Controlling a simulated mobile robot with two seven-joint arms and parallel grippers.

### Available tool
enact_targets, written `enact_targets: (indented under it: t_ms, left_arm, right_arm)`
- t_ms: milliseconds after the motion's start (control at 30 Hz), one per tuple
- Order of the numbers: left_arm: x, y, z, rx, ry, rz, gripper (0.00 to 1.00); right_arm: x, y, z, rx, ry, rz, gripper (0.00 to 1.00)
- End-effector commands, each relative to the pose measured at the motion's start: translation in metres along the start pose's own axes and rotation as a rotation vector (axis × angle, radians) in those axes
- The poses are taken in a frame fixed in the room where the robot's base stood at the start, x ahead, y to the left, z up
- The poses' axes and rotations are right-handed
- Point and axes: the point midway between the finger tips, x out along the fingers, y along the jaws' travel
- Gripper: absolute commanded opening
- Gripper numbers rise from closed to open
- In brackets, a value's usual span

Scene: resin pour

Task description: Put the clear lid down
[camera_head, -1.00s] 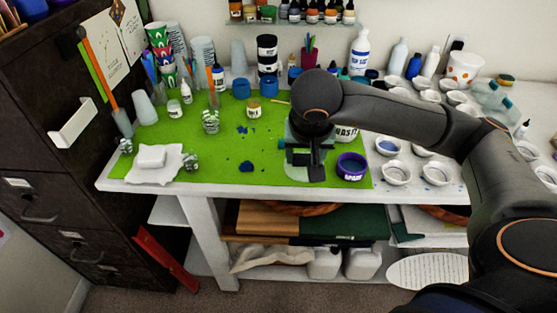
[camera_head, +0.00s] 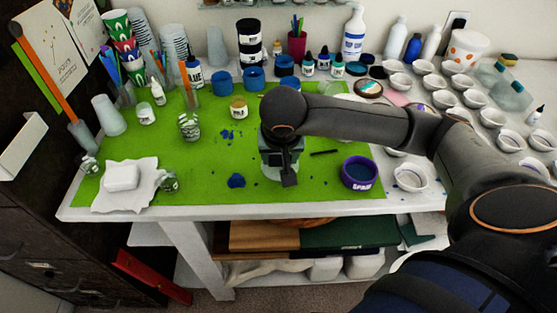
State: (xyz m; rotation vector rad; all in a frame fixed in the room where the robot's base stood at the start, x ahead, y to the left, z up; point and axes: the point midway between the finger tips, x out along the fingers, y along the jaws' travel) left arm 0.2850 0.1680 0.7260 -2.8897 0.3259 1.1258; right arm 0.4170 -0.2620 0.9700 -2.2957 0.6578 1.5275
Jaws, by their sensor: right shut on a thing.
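My right gripper (camera_head: 288,180) reaches down over the green mat (camera_head: 205,189), its jaws pointing at the mat's surface near the front. It is shut on the clear lid (camera_head: 270,173), a pale, see-through edge showing at the left of and below the jaws. The gripper hides most of the lid. I cannot tell whether the lid touches the mat. My left gripper is not in view.
A purple tub (camera_head: 359,174) with blue inside stands right of the gripper. A dark stick (camera_head: 324,153) lies between them. A blue blob (camera_head: 236,181) lies to the left. White cups (camera_head: 410,177) crowd the right side. Bare mat shows left of the gripper.

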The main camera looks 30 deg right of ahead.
Motion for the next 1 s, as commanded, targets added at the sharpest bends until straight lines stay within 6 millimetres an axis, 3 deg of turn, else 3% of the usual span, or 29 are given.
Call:
enact_targets:
  t_ms: [100,200,600,633,867,1000]
  left_arm:
    - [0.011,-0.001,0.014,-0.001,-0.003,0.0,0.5]
    - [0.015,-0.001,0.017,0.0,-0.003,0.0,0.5]
    - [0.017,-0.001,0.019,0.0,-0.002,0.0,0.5]
    - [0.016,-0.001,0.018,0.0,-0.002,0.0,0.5]
    - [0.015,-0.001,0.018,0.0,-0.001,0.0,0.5]
    - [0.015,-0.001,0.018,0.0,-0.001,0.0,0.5]
  right_arm:
    - [0.022,-0.003,0.014,-0.006,-0.003,-0.002,0.09]
    - [0.03,-0.004,0.02,-0.009,-0.001,-0.003,0.09]
    - [0.032,-0.004,0.021,-0.009,0.001,-0.003,0.09]
    - [0.031,-0.004,0.02,-0.009,0.0,-0.003,0.63]
    - [0.03,-0.004,0.02,-0.009,0.0,-0.003,0.89]
    - [0.03,-0.004,0.02,-0.009,0.0,-0.003,0.91]
